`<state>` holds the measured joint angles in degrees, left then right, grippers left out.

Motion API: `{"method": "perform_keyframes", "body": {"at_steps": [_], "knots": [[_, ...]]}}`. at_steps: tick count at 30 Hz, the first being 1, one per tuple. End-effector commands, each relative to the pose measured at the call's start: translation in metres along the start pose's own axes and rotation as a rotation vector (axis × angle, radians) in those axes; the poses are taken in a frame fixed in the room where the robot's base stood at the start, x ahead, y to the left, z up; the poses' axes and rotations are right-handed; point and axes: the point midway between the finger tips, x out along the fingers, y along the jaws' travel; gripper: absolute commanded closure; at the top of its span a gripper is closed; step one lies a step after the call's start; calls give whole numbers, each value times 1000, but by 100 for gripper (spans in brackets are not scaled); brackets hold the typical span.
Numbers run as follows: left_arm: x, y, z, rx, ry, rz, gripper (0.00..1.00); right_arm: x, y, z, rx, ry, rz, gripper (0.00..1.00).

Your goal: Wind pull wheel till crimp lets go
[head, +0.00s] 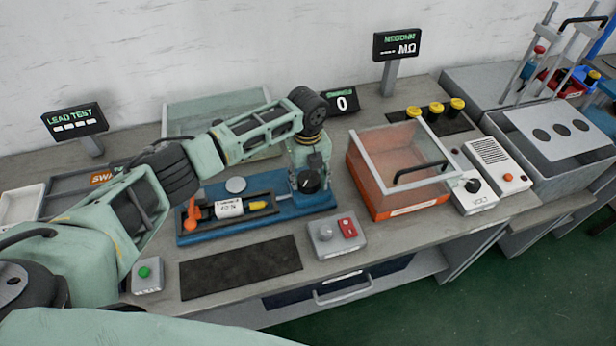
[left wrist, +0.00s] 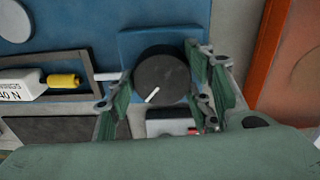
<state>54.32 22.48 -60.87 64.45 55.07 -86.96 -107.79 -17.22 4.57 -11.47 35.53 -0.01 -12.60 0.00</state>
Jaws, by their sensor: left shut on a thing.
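The pull wheel is a round black knob with a white pointer line (head: 309,181), at the right end of a blue fixture (head: 215,238). In the left wrist view the wheel (left wrist: 160,76) has its pointer towards the lower left. My left gripper (left wrist: 158,92) points down over it, shut on the wheel with a finger on each side. Left of it in the fixture lie a yellow crimp sleeve (head: 257,205), a white labelled block (head: 229,207) and an orange clamp (head: 193,212). A thin white rod (left wrist: 107,76) runs from the sleeve towards the wheel. My right gripper is not in view.
A small display (head: 342,102) reads 0 behind the wheel. An orange bin with a clear cover (head: 400,210) stands close on the right. A grey box with a red switch (head: 336,238) and a dark mat (head: 240,267) lie in front.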

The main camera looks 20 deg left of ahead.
Motion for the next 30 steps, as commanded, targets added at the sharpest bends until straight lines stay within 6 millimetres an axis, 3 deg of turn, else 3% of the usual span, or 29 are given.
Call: {"method": "perform_keyframes", "body": {"at_steps": [7, 8, 13, 23, 30], "knots": [[2, 3, 0, -2, 3, 9, 79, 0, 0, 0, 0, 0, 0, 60], [2, 3, 0, -2, 3, 9, 52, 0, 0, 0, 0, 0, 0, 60], [1, 2, 0, -2, 2, 7, 37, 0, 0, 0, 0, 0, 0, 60], [-1, 1, 0, -2, 0, 2, 36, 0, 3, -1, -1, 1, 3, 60], [-32, 1, 2, -1, -3, 0, 36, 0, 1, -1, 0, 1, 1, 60]]}}
